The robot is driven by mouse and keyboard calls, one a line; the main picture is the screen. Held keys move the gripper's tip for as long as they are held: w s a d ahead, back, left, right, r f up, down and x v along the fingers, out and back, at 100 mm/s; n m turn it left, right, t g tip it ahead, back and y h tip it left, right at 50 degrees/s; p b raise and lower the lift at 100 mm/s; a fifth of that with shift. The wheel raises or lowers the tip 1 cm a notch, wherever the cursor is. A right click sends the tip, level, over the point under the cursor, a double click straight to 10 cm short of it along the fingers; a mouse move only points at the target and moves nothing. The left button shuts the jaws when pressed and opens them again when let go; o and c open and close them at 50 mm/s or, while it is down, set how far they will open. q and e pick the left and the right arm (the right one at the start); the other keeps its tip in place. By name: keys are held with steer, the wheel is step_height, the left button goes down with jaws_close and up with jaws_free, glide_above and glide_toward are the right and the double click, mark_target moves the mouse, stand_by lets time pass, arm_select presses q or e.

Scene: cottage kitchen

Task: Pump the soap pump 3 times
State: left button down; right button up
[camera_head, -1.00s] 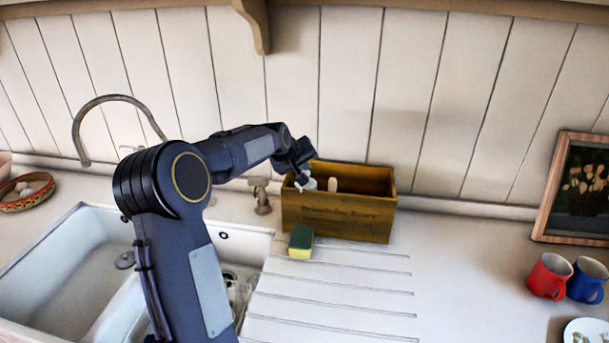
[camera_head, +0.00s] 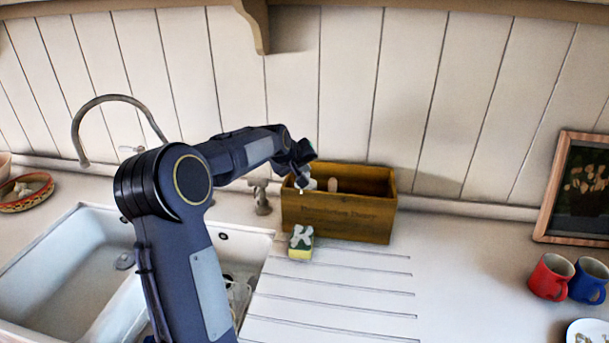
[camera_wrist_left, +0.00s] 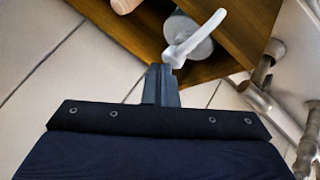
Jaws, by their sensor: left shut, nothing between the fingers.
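The soap pump shows in the left wrist view as a white head with a curved spout (camera_wrist_left: 190,42) above a round pale collar, at a corner of the wooden box. In the head view its small white top (camera_head: 309,184) shows at the box's left end; its bottle is hidden in the box. My left gripper (camera_head: 302,158) is shut and empty, right at the pump head; its fingertips (camera_wrist_left: 161,72) meet the lower end of the head in the wrist view, but I cannot tell whether they press it. My right gripper is not in view.
The wooden box (camera_head: 345,218) stands against the back wall and also holds a wooden handle (camera_head: 332,185). The sink (camera_head: 70,250) is left, red (camera_head: 550,277) and blue mugs (camera_head: 588,281) right.

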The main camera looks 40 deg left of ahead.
arm_select(q)
steer(key=shift+r, duration=0.3)
steer(key=shift+r+p, duration=2.2)
steer(key=shift+r, duration=0.75)
stand_by(0.4)
